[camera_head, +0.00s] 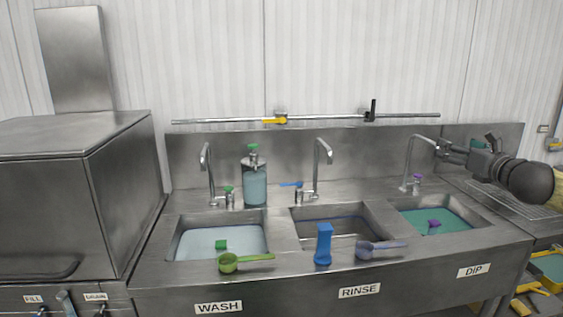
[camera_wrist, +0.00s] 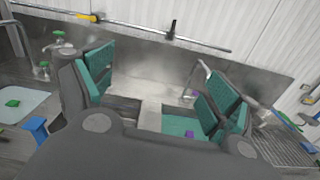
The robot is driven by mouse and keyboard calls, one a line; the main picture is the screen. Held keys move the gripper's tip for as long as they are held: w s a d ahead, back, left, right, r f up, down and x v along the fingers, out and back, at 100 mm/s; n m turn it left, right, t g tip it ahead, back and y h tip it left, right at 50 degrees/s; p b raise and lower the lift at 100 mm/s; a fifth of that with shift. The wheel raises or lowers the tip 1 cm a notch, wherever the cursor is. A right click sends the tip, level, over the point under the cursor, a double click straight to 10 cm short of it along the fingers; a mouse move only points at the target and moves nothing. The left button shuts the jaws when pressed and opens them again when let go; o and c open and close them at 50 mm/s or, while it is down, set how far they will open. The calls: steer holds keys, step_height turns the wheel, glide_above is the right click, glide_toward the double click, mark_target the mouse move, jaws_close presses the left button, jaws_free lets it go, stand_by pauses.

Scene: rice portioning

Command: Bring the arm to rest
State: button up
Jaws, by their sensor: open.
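My gripper (camera_head: 466,148) is at the right of the head view, raised above the DIP basin's back right corner. Its fingers point left and away, and my dark wrist is nearest the camera. In the wrist view my gripper (camera_wrist: 158,84) shows two fingers with teal pads spread wide apart. Nothing is between the pads. The sink's back wall and the basins show beyond them.
A steel sink counter holds the WASH basin (camera_head: 219,232), RINSE basin and DIP basin (camera_head: 440,207). Taps and a soap bottle (camera_head: 255,187) stand behind.

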steer(key=a+f+n+g+y, duration=0.15)
steer(key=a+f+n, duration=0.25)
steer(key=a+f, duration=0.45)
steer(key=a+f+n+g+h, duration=0.1)
steer(key=a+f+n+g, duration=0.4)
steer(key=f, duration=0.6)
steer(key=s+a+f+n+g, duration=0.1)
steer(key=s+a+f+n, duration=0.3)
steer(key=f, duration=0.7)
steer(key=s+a+f+n+g, duration=0.25)
steer(key=s+a+f, duration=0.3)
steer(key=f, duration=0.55)
steer(key=s+a+f+n+g+h, duration=0.1)
steer(key=s+a+f+n+g, duration=0.1)
steer(key=s+f+n, duration=0.55)
steer(key=s+a+f+n+g, duration=0.2)
steer(key=s+f, duration=0.9)
steer(key=s, duration=0.1)
steer(key=s+d+f+n+g+h, duration=0.1)
steer(key=s+f+n, duration=0.3)
steer(key=s, duration=0.7)
steer(key=s+d+f+n+g+h, duration=0.1)
steer(key=s+f+n, duration=0.3)
steer(key=s, duration=0.7)
steer(key=shift+d+n+g, duration=0.2)
steer(key=shift+n+g, duration=0.6)
steer(key=shift+g, duration=0.1)
